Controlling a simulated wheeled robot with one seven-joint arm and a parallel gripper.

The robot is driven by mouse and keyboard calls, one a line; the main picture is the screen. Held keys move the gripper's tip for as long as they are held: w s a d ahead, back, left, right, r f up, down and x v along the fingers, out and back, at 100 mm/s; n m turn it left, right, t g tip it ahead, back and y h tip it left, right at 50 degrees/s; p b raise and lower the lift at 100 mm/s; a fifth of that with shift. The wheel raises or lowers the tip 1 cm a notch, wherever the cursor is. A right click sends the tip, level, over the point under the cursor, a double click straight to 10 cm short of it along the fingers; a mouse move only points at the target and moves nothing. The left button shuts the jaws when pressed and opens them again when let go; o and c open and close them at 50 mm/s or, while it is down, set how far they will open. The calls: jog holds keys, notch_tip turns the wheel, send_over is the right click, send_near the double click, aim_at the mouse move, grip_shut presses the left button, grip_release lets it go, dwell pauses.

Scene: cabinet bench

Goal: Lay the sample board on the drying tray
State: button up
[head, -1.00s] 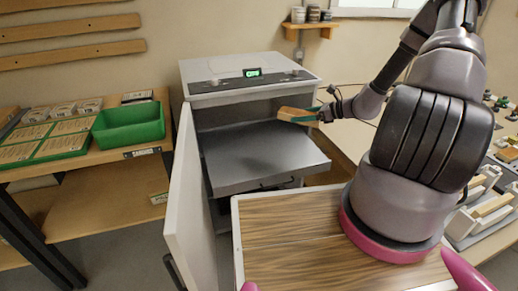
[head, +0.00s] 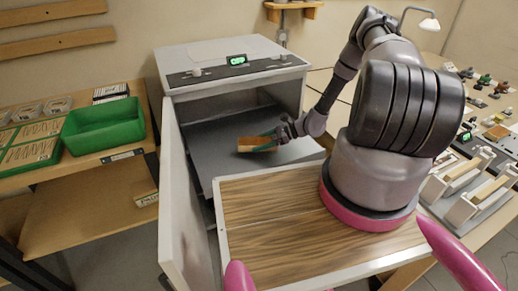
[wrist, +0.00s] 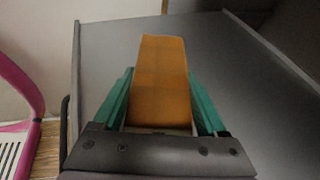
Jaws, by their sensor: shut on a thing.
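The sample board (head: 257,144) is a small orange-brown wooden block. My gripper (head: 276,138) is shut on it, with a green finger on each side. In the wrist view the board (wrist: 160,80) points away from me between the two green fingers of my gripper (wrist: 160,104). The drying tray (head: 222,160) is the flat dark grey shelf pulled out of the open cabinet. The board is over the tray's middle in the head view. I cannot tell whether it touches the tray.
The white cabinet (head: 225,62) stands around the tray, its door (head: 183,200) open at the left. A green bin (head: 103,126) stands on the left shelf. My wood-topped base is close in front of the tray. A workbench with fixtures (head: 470,175) is at the right.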

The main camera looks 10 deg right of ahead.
jog(key=shift+f, duration=1.4)
jog(key=shift+f, duration=0.1)
jog(key=o, duration=1.4)
jog(key=v, duration=1.2)
jog(key=shift+s, duration=0.1)
